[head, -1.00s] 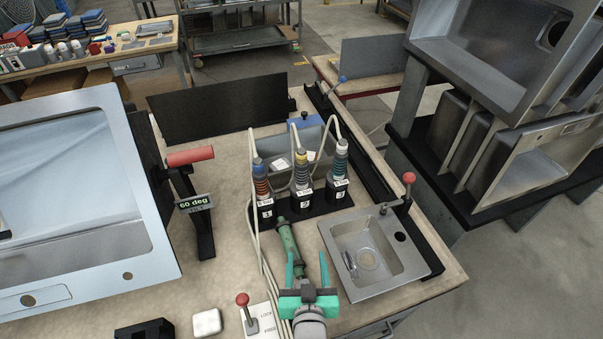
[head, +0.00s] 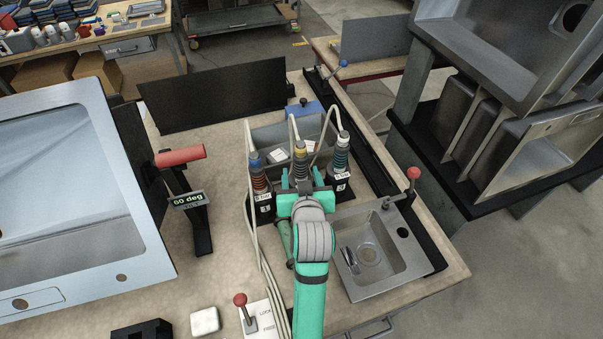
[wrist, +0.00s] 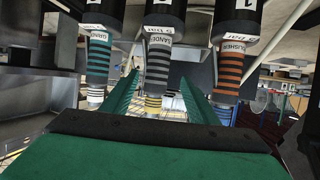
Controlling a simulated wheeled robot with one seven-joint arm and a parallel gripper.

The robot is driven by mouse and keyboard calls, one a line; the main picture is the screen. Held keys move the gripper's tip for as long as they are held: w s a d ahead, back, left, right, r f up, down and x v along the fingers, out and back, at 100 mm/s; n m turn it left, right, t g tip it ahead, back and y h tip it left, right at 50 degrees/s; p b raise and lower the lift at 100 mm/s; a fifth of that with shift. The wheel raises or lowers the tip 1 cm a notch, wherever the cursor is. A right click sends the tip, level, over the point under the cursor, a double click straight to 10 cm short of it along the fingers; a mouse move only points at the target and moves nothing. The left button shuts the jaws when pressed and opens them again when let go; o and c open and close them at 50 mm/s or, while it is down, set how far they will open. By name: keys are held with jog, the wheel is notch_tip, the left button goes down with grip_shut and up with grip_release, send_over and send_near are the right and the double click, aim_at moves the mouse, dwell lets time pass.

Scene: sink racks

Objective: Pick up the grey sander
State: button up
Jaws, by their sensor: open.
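The grey sander (head: 301,160) stands upright in the middle of a row of three tools, with a yellow collar and a pale hose on top. In the wrist view, which is inverted, the sander (wrist: 158,65) hangs in the centre, its label reading SANDER. My gripper (head: 302,184) is open at the sander's near side and hides its lower part in the head view. In the wrist view my gripper's two green fingers (wrist: 160,88) lie on either side of the sander, with gaps showing. I cannot tell how deep it sits between them.
The orange-banded polisher (head: 258,178) stands close on the left and the teal-banded grinder (head: 341,150) close on the right. Hoses run down the bench. A small sink (head: 352,285) lies at the right, and a large tilted sink (head: 142,215) at the left.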

aim_at(301, 143)
jog(key=shift+d+x, duration=0.15)
jog(key=shift+x, duration=1.45)
jog(key=shift+d+x, duration=0.1)
jog(key=shift+x, duration=1.5)
jog(key=shift+c, duration=0.6)
grip_shut()
jog(key=shift+r, duration=0.15)
notch_tip(301, 143, up, 10)
jog(key=shift+s+f, duration=0.1)
